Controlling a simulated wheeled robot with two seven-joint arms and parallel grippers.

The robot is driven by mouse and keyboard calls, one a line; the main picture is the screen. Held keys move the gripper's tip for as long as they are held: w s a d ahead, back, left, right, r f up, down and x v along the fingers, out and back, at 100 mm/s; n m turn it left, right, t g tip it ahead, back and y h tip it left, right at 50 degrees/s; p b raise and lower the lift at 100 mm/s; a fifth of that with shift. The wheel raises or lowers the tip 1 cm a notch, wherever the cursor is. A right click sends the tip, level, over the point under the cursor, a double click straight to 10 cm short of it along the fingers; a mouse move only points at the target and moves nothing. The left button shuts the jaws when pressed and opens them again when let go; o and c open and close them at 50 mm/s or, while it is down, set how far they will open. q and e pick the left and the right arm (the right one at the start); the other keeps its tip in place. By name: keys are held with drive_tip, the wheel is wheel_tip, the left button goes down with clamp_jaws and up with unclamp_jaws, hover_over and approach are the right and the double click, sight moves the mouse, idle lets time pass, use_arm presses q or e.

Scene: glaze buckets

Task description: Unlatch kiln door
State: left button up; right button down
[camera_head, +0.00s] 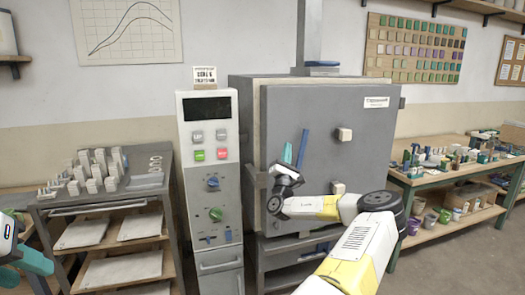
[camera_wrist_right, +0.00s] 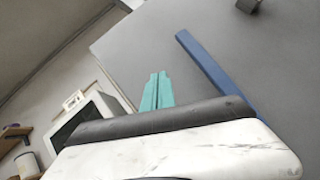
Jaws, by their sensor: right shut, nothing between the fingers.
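The grey kiln (camera_head: 375,140) stands in the middle of the head view with its door shut. A blue latch handle (camera_head: 302,148) stands nearly upright on the left part of the door. In the right wrist view the blue handle (camera_wrist_right: 215,72) is a slanted bar across the grey door. My right gripper (camera_head: 287,153) has its teal fingers together just left of the handle. In the wrist view the fingertips (camera_wrist_right: 155,88) are closed and empty, with a gap to the handle. My left gripper (camera_head: 35,258) is partly cut off at the left edge; its jaw opening is unclear.
A control cabinet (camera_head: 212,190) with buttons and knobs stands left of the kiln. Further left is a rack (camera_head: 150,200) with pale blocks and shelves. A workbench (camera_head: 440,177) crowded with small items stands at the right. Two pale blocks (camera_head: 344,134) stick out from the door.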

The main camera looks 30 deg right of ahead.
drive_tip(key=s+a+r, duration=0.1)
drive_tip(key=s+a, duration=0.3)
drive_tip(key=a, duration=0.3)
drive_tip(key=shift+r, duration=0.1)
